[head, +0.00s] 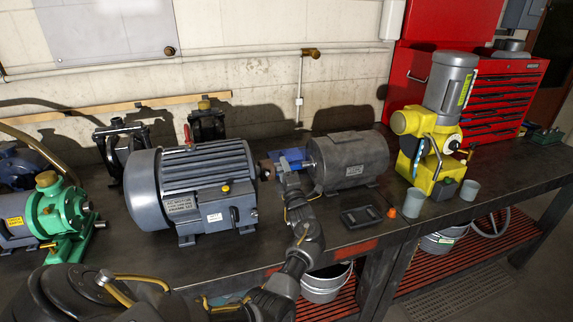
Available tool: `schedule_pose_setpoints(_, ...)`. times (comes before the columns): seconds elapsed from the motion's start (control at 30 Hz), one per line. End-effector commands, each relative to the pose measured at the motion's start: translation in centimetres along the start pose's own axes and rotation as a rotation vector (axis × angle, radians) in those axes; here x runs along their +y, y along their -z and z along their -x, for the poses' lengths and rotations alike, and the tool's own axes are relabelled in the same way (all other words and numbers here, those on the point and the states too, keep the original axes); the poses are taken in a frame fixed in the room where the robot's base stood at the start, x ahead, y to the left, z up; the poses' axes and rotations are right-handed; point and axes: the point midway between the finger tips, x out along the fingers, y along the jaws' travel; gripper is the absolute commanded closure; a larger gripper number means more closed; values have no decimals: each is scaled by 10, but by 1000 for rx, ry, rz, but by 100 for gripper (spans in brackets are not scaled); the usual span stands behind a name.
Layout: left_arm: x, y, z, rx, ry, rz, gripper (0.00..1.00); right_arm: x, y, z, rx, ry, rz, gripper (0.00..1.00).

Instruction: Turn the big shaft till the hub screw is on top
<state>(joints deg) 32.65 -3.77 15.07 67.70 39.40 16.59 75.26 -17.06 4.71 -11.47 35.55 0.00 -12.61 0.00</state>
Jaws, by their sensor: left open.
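A large blue-grey finned motor (185,190) stands on the bench, its shaft end pointing right. A brownish hub (266,169) shows at that end, partly covered. A blue part (292,156) sits between this motor and a dark grey cylindrical motor (350,160); I cannot tell exactly what it is. My left gripper (286,167) is open at the gap between the two motors, close to the hub; I cannot tell whether it touches. The hub screw cannot be made out. My right gripper is not in view.
A green pump (60,212) stands at the left. A yellow machine (425,140) with a grey motor on top stands right, near grey cups (414,202) and a red tool chest (505,95). A small black tray (361,216) lies in front of the dark motor. Metal buckets (325,283) stand below.

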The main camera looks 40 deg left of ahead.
Motion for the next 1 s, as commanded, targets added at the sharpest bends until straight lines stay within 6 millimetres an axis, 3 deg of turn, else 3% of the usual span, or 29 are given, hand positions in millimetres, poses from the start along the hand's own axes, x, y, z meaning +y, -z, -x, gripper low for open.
schedule_pose_setpoints(0.2, 0, 5, -13, 0, 1, 0, 46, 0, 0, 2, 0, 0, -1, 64)
schedule_pose_setpoints(0.47, 0, 4, -14, -1, 1, 1, 46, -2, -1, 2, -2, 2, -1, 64)
schedule_pose_setpoints(0.8, 0, 6, -14, 1, 1, 0, 88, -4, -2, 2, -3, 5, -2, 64)
schedule_pose_setpoints(1.0, 0, 6, -14, 1, 8, 0, 88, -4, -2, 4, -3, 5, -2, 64)
